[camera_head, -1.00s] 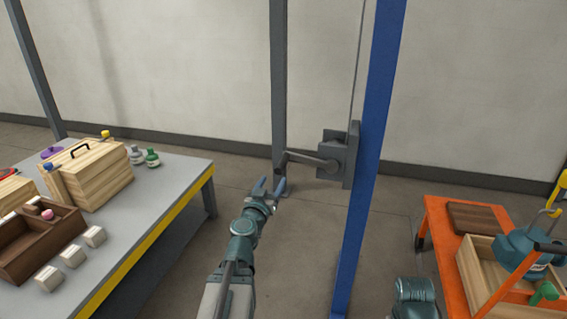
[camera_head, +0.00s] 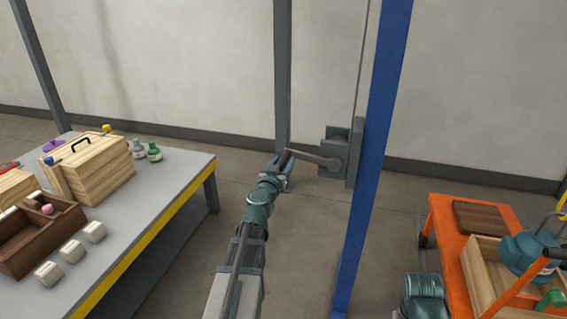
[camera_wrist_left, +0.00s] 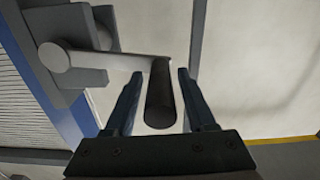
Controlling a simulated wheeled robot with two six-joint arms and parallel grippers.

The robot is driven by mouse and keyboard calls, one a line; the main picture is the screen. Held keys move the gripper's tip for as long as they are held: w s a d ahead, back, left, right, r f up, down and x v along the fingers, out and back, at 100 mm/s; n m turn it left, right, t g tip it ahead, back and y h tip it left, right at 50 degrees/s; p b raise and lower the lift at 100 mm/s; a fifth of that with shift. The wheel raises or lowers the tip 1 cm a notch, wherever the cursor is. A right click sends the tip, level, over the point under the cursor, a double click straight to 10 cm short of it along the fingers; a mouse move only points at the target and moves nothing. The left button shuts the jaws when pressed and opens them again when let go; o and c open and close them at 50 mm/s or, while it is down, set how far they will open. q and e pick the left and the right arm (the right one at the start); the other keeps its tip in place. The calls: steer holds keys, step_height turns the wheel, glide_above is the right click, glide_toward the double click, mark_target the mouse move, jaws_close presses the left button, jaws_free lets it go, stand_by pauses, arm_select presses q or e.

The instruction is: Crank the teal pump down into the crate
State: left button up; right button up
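The crank is a grey winch (camera_head: 340,150) on a blue post, with a grey arm (camera_head: 312,158) reaching left to a dark handle. In the left wrist view the dark round handle (camera_wrist_left: 160,95) lies between the fingers of my left gripper (camera_wrist_left: 162,100), with a gap on each side. The gripper is open. In the head view my left gripper (camera_head: 281,168) is at the crank's end. The teal pump (camera_head: 530,253) is at the right edge, over or partly in the wooden crate (camera_head: 489,268); I cannot tell how deep. My right gripper is out of view.
The blue post (camera_head: 378,150) stands right of the crank, a grey post (camera_head: 283,70) behind it. An orange cart (camera_head: 445,228) carries the crate and a brown board (camera_head: 480,216). A grey table (camera_head: 175,185) with boxes and bottles is at left. Floor between is clear.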

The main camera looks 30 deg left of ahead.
arm_select(q)
jaws_close()
stand_by(1.2)
